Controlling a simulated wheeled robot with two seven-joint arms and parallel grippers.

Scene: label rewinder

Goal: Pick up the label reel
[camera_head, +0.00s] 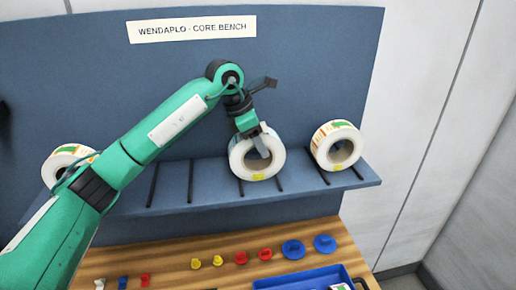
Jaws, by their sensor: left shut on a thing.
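My left gripper (262,144) reaches down from above to a white label reel (237,160) at the middle of the blue shelf. It is shut on this reel, with a finger showing across the reel's open core. The reel stands upright on its edge and has a yellow tag at its lower front. I cannot tell whether it still touches the shelf. A second label reel (322,148) stands upright at the shelf's right end. A third reel (60,161) at the far left is partly hidden by my left arm. My right gripper is not in view.
The blue shelf (215,196) has black divider rods and a tall blue back panel with a sign (192,29). Below, a wooden bench (170,262) holds several small yellow, red and white parts, blue flanged discs (292,249) and a blue tray (300,279).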

